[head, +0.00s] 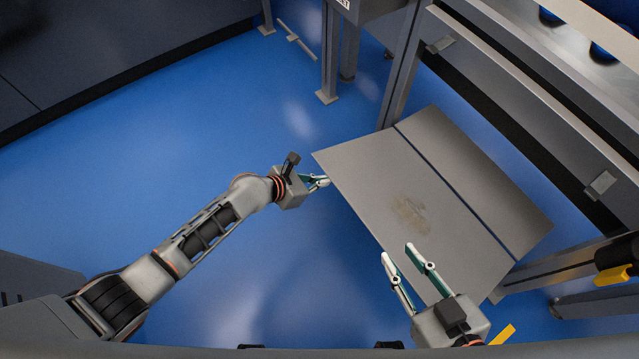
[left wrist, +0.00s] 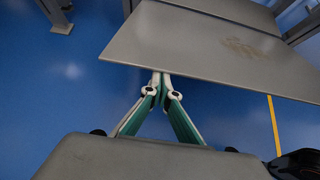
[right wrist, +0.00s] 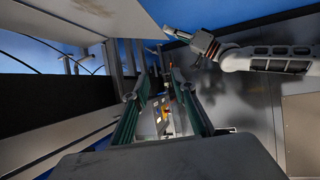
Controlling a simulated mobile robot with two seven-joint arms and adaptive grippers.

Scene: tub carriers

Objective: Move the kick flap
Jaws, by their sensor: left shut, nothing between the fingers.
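The kick flap is a grey hinged plate (head: 380,180) with a brown scuffed patch, low over the blue floor between the frame posts. Its near-left edge is free and a seam runs along its far side. My left gripper (head: 325,181) is shut and empty at the flap's left corner in the head view. In the left wrist view its fingertips (left wrist: 161,73) meet at the flap's edge (left wrist: 205,65); whether they touch it I cannot tell. My right gripper (head: 398,252) is open and empty, in front of the flap's near part in the head view.
A steel frame with a post (head: 401,65) and rails stands behind the flap on the right. A yellow and black part (head: 612,272) sits at the right edge. Blue floor (head: 130,165) is clear on the left. A dark wall panel (head: 90,50) closes the back left.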

